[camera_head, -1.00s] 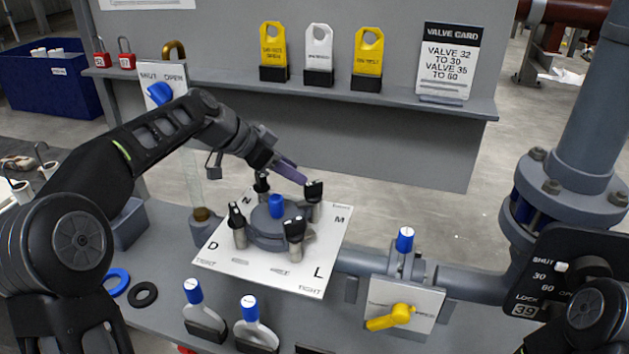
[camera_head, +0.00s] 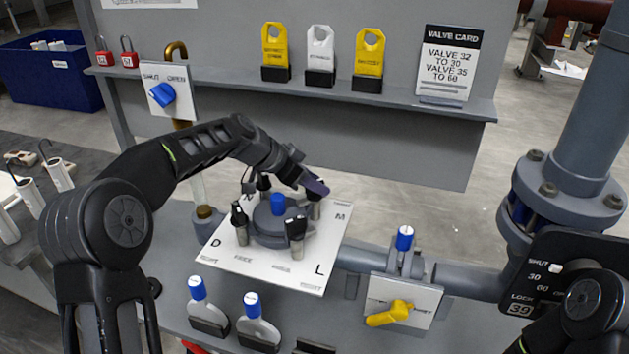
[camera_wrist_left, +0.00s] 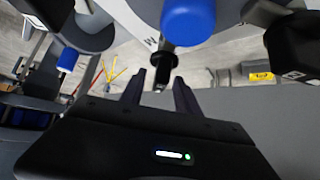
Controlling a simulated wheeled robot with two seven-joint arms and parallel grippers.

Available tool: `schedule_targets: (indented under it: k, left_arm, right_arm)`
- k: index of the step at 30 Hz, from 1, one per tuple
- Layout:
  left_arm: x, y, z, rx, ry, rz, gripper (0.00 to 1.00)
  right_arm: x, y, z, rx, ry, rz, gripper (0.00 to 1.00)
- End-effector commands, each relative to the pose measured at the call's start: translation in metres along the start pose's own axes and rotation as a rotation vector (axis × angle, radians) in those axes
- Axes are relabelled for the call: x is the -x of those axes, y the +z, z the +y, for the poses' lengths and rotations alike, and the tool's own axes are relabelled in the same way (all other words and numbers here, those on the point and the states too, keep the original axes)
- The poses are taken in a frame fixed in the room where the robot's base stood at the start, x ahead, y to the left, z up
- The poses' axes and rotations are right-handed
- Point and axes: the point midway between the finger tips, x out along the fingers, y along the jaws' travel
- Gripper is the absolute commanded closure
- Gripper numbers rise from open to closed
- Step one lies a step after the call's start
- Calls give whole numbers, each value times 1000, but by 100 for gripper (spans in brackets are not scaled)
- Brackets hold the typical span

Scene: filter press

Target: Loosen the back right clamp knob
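The filter press plate (camera_head: 315,275) carries a round grey lid (camera_head: 268,222) with a blue cap (camera_head: 278,203) and black clamp knobs around it. The back right clamp knob (camera_head: 316,209), near the letter M, is mostly hidden in the head view by my left gripper (camera_head: 315,186). In the left wrist view, my left gripper (camera_wrist_left: 160,84) has its two fingers apart, pointing at a black knob (camera_wrist_left: 163,60) at or just beyond the tips. Contact cannot be told. The blue cap (camera_wrist_left: 188,18) is close beside it. My right gripper is out of view.
The front right knob (camera_head: 296,228), front left knob (camera_head: 239,216) and back left knob (camera_head: 263,183) stand close by. A yellow valve handle (camera_head: 390,313) and grey pipe (camera_head: 370,262) lie right. A shelf with tags (camera_head: 367,55) runs behind.

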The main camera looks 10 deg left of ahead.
Motion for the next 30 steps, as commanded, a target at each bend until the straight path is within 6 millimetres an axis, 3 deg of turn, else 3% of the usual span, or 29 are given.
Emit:
schedule_targets:
  k: [2,16,30]
  left_arm:
    - [0,0,0,0,0,0,63]
    - [0,0,0,0,0,0,100]
    - [0,0,0,4,-4,0,100]
  right_arm:
    - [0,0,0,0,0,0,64]
    - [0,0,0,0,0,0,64]
    - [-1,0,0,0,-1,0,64]
